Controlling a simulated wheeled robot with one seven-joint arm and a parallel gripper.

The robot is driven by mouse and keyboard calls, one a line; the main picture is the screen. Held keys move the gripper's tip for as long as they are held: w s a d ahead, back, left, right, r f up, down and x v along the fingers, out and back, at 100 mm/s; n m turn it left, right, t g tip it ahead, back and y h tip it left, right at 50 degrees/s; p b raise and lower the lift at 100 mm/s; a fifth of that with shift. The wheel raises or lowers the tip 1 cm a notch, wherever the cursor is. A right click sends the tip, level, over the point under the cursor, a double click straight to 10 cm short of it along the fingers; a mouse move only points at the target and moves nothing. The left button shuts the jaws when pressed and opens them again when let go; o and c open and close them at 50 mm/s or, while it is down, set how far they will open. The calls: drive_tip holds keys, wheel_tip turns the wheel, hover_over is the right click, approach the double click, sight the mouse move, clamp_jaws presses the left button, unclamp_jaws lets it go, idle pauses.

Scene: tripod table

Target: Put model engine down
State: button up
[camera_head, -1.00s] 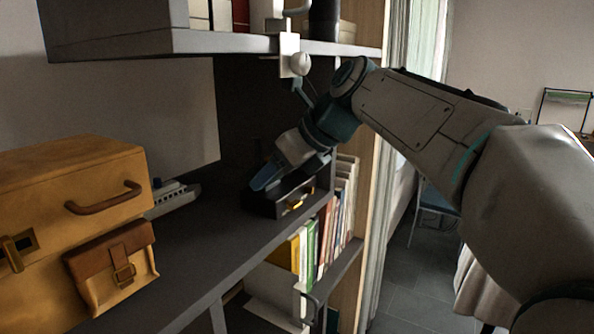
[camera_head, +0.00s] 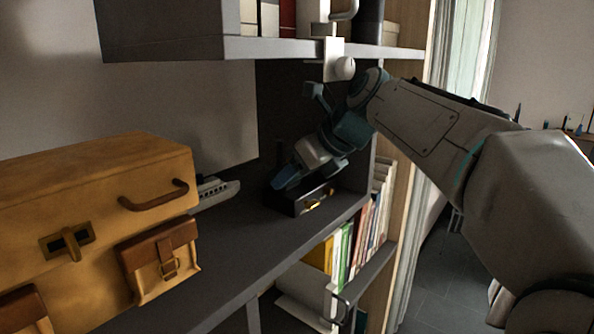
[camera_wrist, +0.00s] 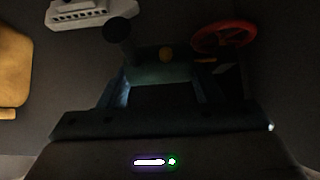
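The model engine (camera_head: 306,200) shows in the head view as a dark block with a brass-coloured part, low over the middle grey shelf (camera_head: 250,250). I cannot tell whether its base touches the shelf. In the wrist view the engine has a dark boiler (camera_wrist: 160,72), a dark chimney (camera_wrist: 119,31) and a red wheel (camera_wrist: 224,36). My gripper (camera_head: 284,180) is tilted down at the engine. In the wrist view my two blue fingers lie on either side of the boiler, apparently shut on it. The contact is dark and partly hidden.
A toy ship (camera_head: 217,190) stands left of the engine, near the wall. A yellow suitcase (camera_head: 95,215) fills the shelf's left front. An upper shelf (camera_head: 270,48) hangs over my gripper. Books (camera_head: 347,248) stand below. Bare shelf lies between suitcase and engine.

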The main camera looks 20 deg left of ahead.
drive_tip(key=o, duration=0.4)
drive_tip(key=shift+d, duration=0.1)
drive_tip(key=shift+r, duration=0.2)
drive_tip(key=v, duration=0.3)
drive_tip(key=shift+s+d, duration=0.15)
drive_tip(key=shift+d, duration=0.25)
drive_tip(key=s+d+b, duration=0.2)
drive_tip(key=s+d, duration=0.2)
drive_tip(key=d, duration=0.6)
drive_tip(key=s+d+f+n+h, duration=0.2)
drive_tip(key=s+d+f+n, duration=0.3)
drive_tip(key=f, duration=0.5)
drive_tip(key=s+d+f+n+h, duration=0.3)
drive_tip(key=s+d+f+n, duration=0.2)
drive_tip(key=f+n, duration=0.5)
drive_tip(key=s+d+f+n+h, duration=0.3)
drive_tip(key=s+d+f+n, duration=0.2)
drive_tip(key=f, duration=0.5)
drive_tip(key=shift+s+d+n+g, duration=0.15)
drive_tip(key=shift+d+n+g, duration=0.15)
drive_tip(key=shift+d+n, duration=1.25)
drive_tip(key=shift+d+m, duration=0.15)
drive_tip(key=shift+m, duration=0.1)
